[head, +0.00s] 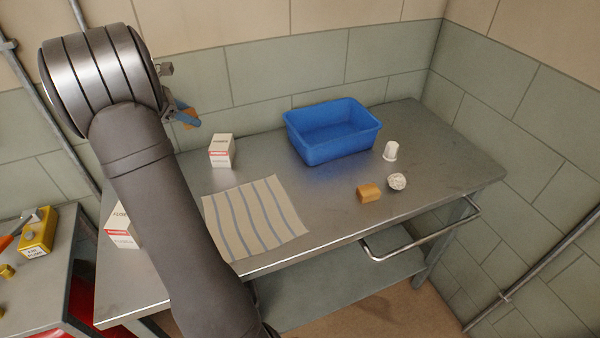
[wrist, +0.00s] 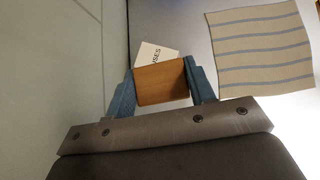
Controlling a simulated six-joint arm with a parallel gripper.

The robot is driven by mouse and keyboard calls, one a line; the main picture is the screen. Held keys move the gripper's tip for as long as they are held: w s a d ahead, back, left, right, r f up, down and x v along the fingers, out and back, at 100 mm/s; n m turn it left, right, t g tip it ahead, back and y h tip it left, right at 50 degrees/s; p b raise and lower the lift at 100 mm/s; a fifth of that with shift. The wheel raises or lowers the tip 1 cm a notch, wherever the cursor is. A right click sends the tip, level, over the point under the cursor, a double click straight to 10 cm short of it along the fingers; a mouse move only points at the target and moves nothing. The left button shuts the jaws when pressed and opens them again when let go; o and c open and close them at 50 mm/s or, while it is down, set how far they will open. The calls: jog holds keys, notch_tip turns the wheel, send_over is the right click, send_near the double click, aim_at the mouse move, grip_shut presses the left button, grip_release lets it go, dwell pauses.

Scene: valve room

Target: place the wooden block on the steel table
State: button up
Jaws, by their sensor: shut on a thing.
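The wooden block (wrist: 161,84) is brown and squared, and sits between the two blue fingers of my gripper (wrist: 160,77) in the wrist view. My gripper is shut on it, with a finger against each side. In the head view my gripper (head: 183,115) is up near the back wall, left of the blue bin, partly hidden by my arm; a bit of the block (head: 190,119) shows there. The block is held in the air above the back left of the steel table (head: 330,215). My arm hides part of the table's left side.
A white box (head: 222,151), a striped cloth (head: 254,218), a blue bin (head: 333,130), a white cup (head: 390,151), a crumpled silvery ball (head: 397,181) and a tan piece (head: 369,193) are on the table. Another box (head: 121,228) stands left. Bare steel shows between cloth and bin.

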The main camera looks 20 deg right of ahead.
jog(key=s+d+f+m+g, duration=0.2)
jog(key=s+d, duration=1)
jog(key=d, duration=0.3)
jog(key=s+d+f+m+g, duration=0.1)
jog(key=s+d+f+m, duration=0.15)
jog(key=s+d, duration=1.05)
jog(key=s+d+f+m+g, duration=0.15)
jog(key=s+d, duration=0.45)
jog(key=s, duration=0.7)
send_over(344, 203)
jog(key=w+a, duration=0.1)
jog(key=a, duration=0.2)
jog(key=shift+y, duration=0.3)
notch_tip(344, 203, down, 7)
jog(key=shift+f, duration=2.1)
jog(key=shift+f, duration=0.15)
jog(key=o, duration=1)
jog(key=shift+c, duration=0.2)
